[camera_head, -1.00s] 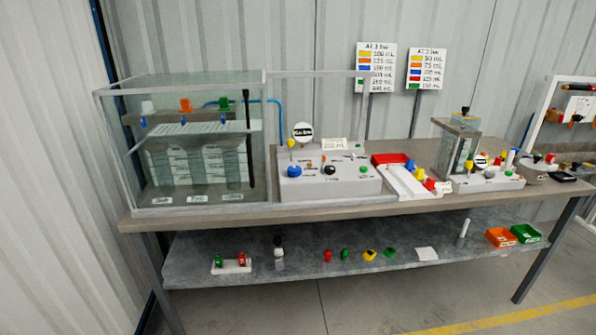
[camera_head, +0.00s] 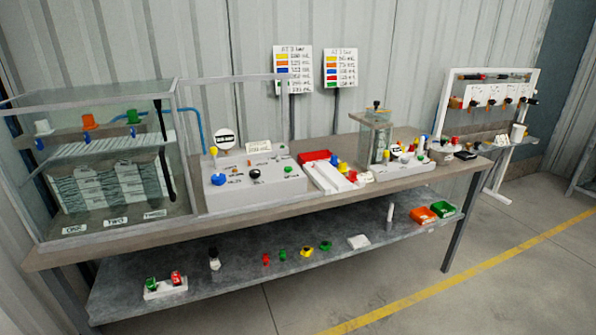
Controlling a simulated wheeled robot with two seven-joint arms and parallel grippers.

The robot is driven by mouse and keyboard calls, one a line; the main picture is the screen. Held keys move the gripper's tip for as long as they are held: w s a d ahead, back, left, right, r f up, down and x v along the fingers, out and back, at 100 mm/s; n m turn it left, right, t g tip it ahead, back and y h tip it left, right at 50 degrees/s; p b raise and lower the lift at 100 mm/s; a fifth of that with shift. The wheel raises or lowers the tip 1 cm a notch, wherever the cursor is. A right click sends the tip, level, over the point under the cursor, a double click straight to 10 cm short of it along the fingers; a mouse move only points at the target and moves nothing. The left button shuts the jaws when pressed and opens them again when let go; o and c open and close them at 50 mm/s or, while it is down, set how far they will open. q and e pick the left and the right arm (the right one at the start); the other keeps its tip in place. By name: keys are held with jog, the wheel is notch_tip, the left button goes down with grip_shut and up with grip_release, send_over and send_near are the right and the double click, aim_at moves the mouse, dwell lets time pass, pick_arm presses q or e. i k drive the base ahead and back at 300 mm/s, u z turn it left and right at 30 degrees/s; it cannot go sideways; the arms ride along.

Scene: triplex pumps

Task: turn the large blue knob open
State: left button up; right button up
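A large blue knob (camera_head: 218,180) sits at the front left of a light grey control box (camera_head: 235,195) on the bench. A black knob (camera_head: 255,174) and a green knob (camera_head: 288,170) are to its right on the same box. A yellow knob (camera_head: 213,151) and a round white gauge (camera_head: 225,139) stand behind it. The blue knob is too small here to tell how it is turned. Neither of my grippers is in view.
A glass tank (camera_head: 100,160) stands left of the box on the bench (camera_head: 200,222). A red tray (camera_head: 318,155), a smaller clear tank (camera_head: 375,138) and another knob box (camera_head: 400,168) stand to the right. Small parts lie on the lower shelf (camera_head: 230,275). Floor in front is clear.

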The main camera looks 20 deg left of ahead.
aim_at(219, 179)
jog(key=z, duration=0.25)
jog(key=i, duration=1.3)
jog(key=u, duration=2)
